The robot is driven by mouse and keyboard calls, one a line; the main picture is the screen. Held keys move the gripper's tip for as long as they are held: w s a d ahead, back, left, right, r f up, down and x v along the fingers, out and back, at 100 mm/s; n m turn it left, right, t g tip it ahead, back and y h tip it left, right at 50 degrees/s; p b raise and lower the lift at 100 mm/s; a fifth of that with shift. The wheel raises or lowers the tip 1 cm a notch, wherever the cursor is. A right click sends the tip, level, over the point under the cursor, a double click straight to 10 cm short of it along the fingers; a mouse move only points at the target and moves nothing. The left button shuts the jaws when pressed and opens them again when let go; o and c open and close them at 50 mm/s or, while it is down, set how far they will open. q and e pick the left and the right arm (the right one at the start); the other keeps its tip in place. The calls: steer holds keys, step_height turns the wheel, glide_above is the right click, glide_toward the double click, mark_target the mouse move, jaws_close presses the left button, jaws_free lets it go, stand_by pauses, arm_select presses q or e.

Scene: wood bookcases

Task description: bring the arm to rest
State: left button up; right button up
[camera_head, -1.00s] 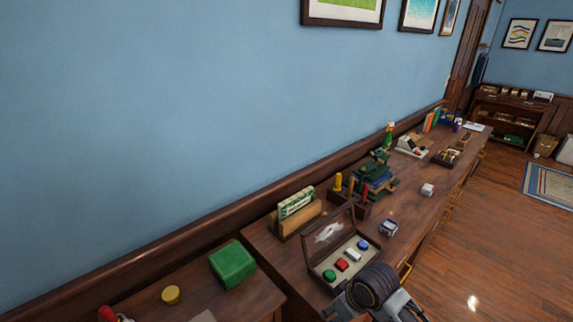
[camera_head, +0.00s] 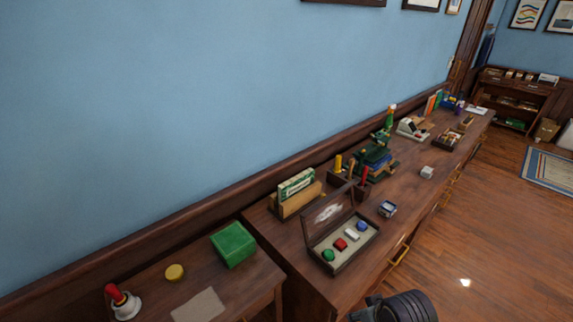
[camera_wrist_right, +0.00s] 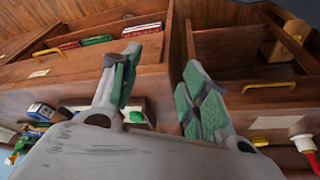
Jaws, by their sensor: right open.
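My right gripper (camera_wrist_right: 160,85) shows in the right wrist view, its two green-padded grey fingers spread apart with nothing between them. Behind the fingers are the wooden drawer fronts of the desks. In the head view only a dark rounded part of my arm (camera_head: 405,307) shows at the bottom edge, beside the longer desk (camera_head: 300,262); its gripper is out of that view. My left gripper is in neither view.
An open case (camera_head: 345,256) with several coloured pieces sits near the desk's front. A green box (camera_head: 233,244), yellow round thing (camera_head: 174,272) and red-handled bell (camera_head: 123,302) stand on the nearer desk. In the wrist view, a drawer (camera_wrist_right: 100,28) stands open. Floor at right is clear.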

steer(key=s+d+f+g, duration=0.1)
steer(key=s+f, duration=0.1)
steer(key=f, duration=1.5)
steer(key=s+d+f+g, duration=0.1)
steer(key=s+f, duration=0.2)
steer(key=f, duration=1.4)
steer(key=s+d+f, duration=0.2)
steer(key=s+f, duration=0.7)
steer(key=s, duration=0.2)
steer(key=s+d+f, duration=0.2)
steer(key=s+f, duration=0.8)
steer(key=shift+s+g+h, duration=0.35)
steer(key=shift+g+h, duration=0.05)
